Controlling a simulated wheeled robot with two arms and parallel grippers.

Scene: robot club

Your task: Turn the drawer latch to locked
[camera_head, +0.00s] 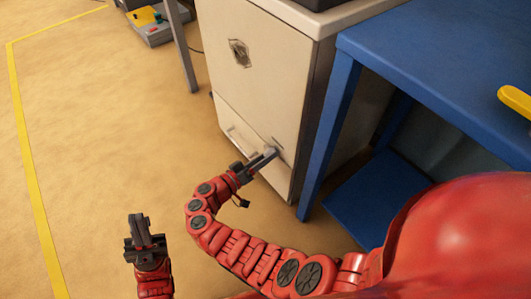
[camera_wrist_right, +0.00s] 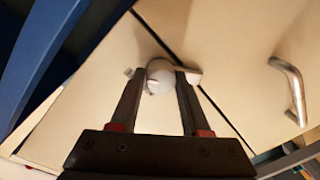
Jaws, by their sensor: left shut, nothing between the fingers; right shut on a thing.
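The cream cabinet (camera_head: 262,75) has a lower drawer (camera_head: 228,122) with a metal bar handle (camera_wrist_right: 293,92). In the right wrist view, a pale round latch (camera_wrist_right: 160,70) sits on the cabinet front beside the dark drawer gap, and small pale ends show beyond both fingers. My right gripper (camera_head: 274,152) is shut on the latch, with one finger on either side of it. In the head view the fingertips cover the latch, and I cannot tell which way it is turned. My left gripper (camera_head: 140,228) is shut and empty over the floor, away from the cabinet.
A blue table (camera_head: 430,60) with a lower shelf (camera_head: 365,195) stands close to the right of the cabinet. A yellow object (camera_head: 515,101) lies on it. A grey and yellow device (camera_head: 155,28) is on the floor at the back. The floor left of the cabinet is open.

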